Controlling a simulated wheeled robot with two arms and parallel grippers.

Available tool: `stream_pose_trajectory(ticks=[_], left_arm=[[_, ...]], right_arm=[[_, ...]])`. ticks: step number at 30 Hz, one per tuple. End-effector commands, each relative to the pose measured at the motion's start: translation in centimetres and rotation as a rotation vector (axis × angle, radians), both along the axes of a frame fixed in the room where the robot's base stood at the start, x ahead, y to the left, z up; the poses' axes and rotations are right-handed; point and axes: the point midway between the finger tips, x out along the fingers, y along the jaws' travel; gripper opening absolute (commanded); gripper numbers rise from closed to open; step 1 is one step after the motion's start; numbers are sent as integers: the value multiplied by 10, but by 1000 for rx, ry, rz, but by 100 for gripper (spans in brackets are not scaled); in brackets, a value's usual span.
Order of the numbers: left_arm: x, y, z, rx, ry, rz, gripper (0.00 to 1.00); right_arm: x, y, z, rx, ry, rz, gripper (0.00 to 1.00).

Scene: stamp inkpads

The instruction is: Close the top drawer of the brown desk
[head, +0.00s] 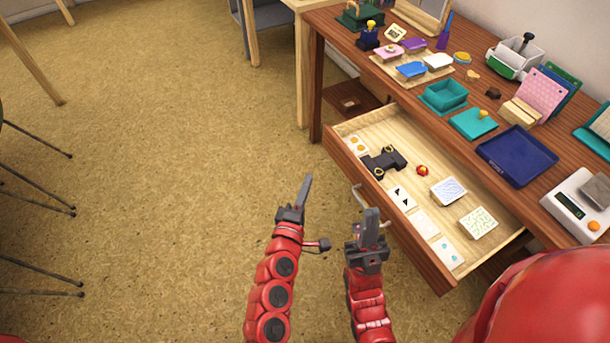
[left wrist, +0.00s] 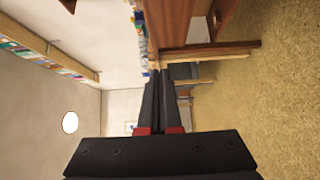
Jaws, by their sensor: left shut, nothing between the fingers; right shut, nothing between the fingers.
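The brown desk (head: 335,35) fills the right side of the head view. Its top drawer (head: 375,190) stands pulled far out, and its light wooden inside shows. A metal handle (head: 360,200) is on the drawer's front, partly hidden behind my right gripper. My left gripper (head: 307,185) is shut and empty, over the floor to the left of the drawer front. My right gripper (head: 371,217) is shut and empty, close to the drawer front near the handle; I cannot tell if it touches. In the left wrist view my left gripper's fingers (left wrist: 158,80) are together.
In the drawer lie a black stamp-like piece (head: 384,161), a small red item (head: 422,170) and several cards and pads. The desk top holds a blue tray (head: 517,156), green boxes and a scale (head: 580,205).

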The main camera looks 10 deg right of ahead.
Motion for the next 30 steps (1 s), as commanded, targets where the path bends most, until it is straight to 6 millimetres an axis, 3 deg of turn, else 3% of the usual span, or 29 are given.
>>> stream_pose_trajectory(ticks=[12,18,30], left_arm=[[80,-35,2,4,-5,4,0],[87,-62,2,2,-3,3,0],[91,-71,2,2,-7,7,0]], right_arm=[[0,0,3,0,0,0,0],[0,0,7,0,0,0,0],[0,0,8,0,0,0,0]])
